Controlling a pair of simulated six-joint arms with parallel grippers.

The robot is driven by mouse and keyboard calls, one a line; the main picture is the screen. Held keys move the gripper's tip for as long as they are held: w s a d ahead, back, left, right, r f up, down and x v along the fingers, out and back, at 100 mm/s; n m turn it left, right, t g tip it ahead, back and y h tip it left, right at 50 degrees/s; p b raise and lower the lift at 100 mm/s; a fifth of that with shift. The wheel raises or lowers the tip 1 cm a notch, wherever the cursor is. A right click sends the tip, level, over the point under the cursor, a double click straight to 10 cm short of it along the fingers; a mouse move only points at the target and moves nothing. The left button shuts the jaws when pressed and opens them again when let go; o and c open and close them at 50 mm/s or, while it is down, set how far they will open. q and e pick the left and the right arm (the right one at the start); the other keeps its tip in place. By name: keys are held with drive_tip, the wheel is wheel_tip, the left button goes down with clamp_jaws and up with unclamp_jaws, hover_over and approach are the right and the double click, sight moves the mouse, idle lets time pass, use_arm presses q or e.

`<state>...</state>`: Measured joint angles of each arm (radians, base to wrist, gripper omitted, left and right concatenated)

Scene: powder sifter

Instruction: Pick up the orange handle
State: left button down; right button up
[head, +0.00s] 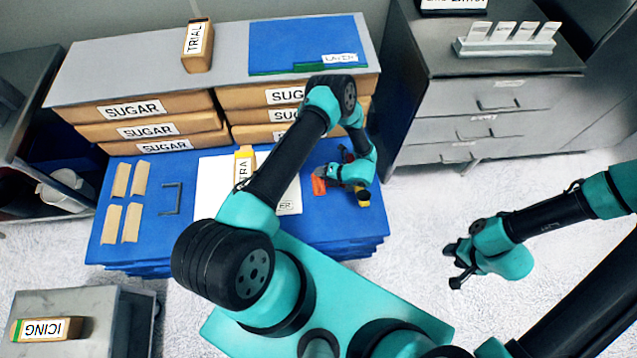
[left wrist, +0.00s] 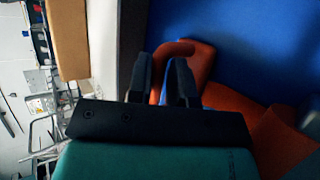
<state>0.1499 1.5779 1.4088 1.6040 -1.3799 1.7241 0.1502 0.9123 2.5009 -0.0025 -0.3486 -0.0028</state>
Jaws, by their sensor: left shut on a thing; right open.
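The orange handle (head: 319,186) is at the right part of the blue table, partly hidden by my left gripper (head: 329,175). In the left wrist view the orange handle (left wrist: 235,98) has a curved upper end, which lies between my two black fingers (left wrist: 168,80). My left gripper is shut on it. Blue surface lies just behind the handle, and I cannot tell whether the handle touches it. My right gripper (head: 457,264) is open and empty over the pale floor, right of the table.
The blue table (head: 300,235) also bears a white sheet (head: 212,185), a yellow-topped labelled package (head: 243,163), a dark bracket (head: 171,199) and several tan strips (head: 131,223). A grey drawer cabinet (head: 480,130) stands at right.

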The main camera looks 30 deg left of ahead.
idle(0.3)
use_arm(q)
wheel_tip(320, 180, up, 10)
idle(0.6)
